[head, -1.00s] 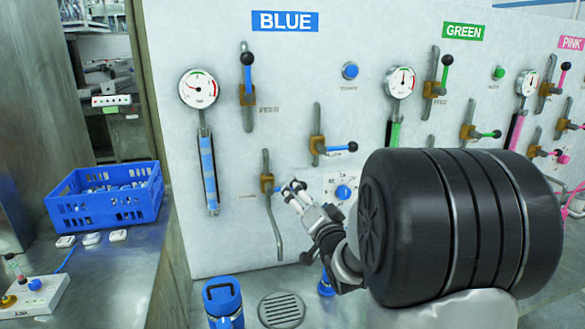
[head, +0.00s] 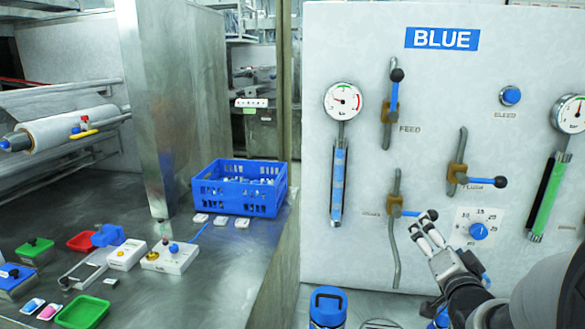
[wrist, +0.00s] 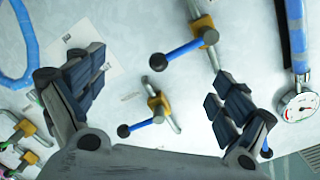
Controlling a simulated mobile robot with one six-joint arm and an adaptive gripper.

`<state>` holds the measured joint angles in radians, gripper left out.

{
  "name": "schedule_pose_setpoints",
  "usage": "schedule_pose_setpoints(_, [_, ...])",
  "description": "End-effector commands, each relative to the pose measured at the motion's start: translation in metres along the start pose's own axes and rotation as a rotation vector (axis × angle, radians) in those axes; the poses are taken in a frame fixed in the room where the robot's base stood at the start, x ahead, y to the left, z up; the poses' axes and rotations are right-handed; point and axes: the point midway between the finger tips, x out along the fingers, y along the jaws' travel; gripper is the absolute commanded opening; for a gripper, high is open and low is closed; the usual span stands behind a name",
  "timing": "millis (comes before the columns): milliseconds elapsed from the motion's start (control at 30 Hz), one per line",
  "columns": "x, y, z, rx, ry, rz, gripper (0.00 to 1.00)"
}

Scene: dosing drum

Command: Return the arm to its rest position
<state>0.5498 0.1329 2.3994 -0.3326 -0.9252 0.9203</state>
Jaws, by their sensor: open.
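In the head view my gripper (head: 424,226) is in front of the lower part of the BLUE panel (head: 445,39), pointing up and left. My forearm runs down to the lower right corner.
The FEED lever (head: 395,92) and FLUSH lever (head: 480,181) stick out from the panel. A numbered dial (head: 478,231) is right of my gripper. A blue canister (head: 328,306) stands below. A blue crate (head: 240,188) and small control boxes (head: 170,257) are on the left bench.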

Motion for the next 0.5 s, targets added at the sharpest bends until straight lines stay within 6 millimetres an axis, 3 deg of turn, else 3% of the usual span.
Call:
schedule_pose_setpoints(167, [-0.031,-0.028,0.028,-0.183,-0.157,0.119,0.93])
schedule_pose_setpoints(267, [-0.065,-0.038,0.051,-0.303,-0.291,0.189,0.93])
schedule_pose_setpoints(367, [-0.107,-0.045,0.075,-0.416,-0.442,0.237,0.93])
schedule_pose_setpoints(500, [-0.179,-0.051,0.108,-0.567,-0.676,0.258,0.93])
